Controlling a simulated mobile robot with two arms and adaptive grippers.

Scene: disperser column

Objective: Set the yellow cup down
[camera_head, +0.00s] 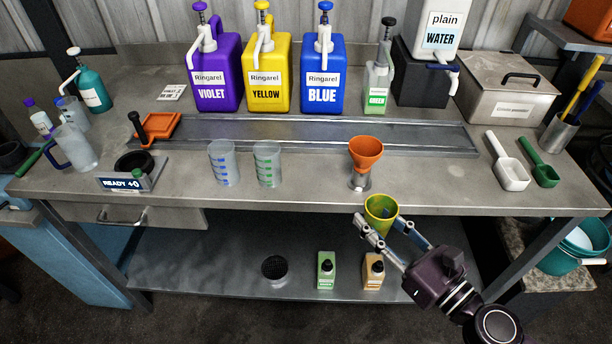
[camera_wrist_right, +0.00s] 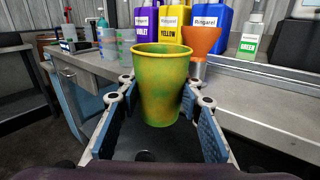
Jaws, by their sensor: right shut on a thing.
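The yellow cup (camera_head: 381,212), with greenish patches on it, is held upright between the fingers of my right gripper (camera_head: 382,228). In the right wrist view the cup (camera_wrist_right: 160,85) stands between the two blue-padded fingers of the gripper (camera_wrist_right: 166,110), and its mouth faces up. In the head view the cup is at the counter's (camera_head: 300,196) front edge, in front of the orange funnel. Whether its base is over the counter or in front of it is hard to tell. My left gripper is not in view.
An orange funnel (camera_head: 366,152) on a metal stand is just behind the cup. Two clear measuring cups (camera_head: 223,163) (camera_head: 267,163) stand left of it. Violet, yellow and blue jugs line the back. White and green scoops (camera_head: 508,162) lie right. Bare counter (camera_head: 440,180) lies right of the funnel.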

